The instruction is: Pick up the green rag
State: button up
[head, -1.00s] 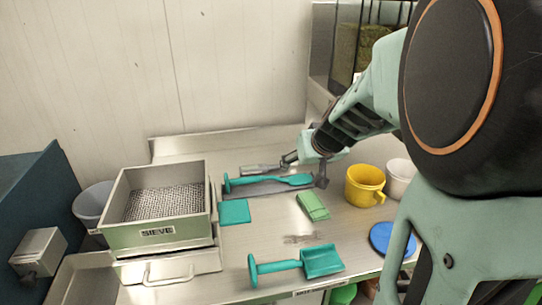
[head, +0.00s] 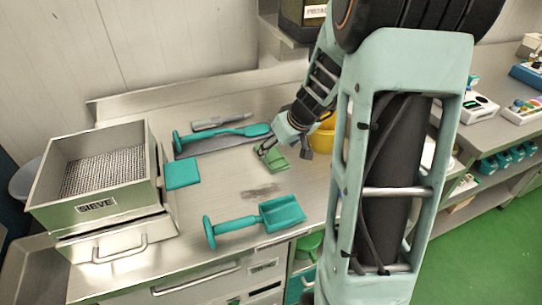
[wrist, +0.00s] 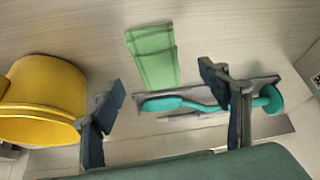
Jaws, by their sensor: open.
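The green rag (head: 275,162) is a light green folded cloth lying flat on the steel worktop (head: 240,180), right of the teal square. In the wrist view the rag (wrist: 153,55) lies beyond the fingertips, roughly in line with the gap between them. My gripper (head: 287,153) is open and empty, above the rag's far right side in the head view. Its two dark fingers (wrist: 163,86) stand wide apart in the wrist view. I cannot tell the exact height of the fingertips above the rag.
A yellow jug (wrist: 40,100) stands close beside the left finger in the wrist view. A teal paddle (head: 225,134) lies behind the rag, a teal scoop (head: 282,213) in front. A teal square (head: 182,174) and the sieve box (head: 85,180) are to the left.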

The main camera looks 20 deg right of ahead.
aim_at(271, 153)
jog(key=shift+w+x, duration=0.15)
jog(key=shift+x, duration=1.3)
jog(key=shift+w+x, duration=0.15)
jog(key=shift+x, duration=1.3)
jog(key=shift+d+r, duration=0.1)
jog(key=shift+r, duration=0.1)
jog(key=shift+c, duration=0.4)
jog(key=c, duration=1.1)
jog(key=shift+r, duration=0.1)
jog(key=shift+c, duration=0.2)
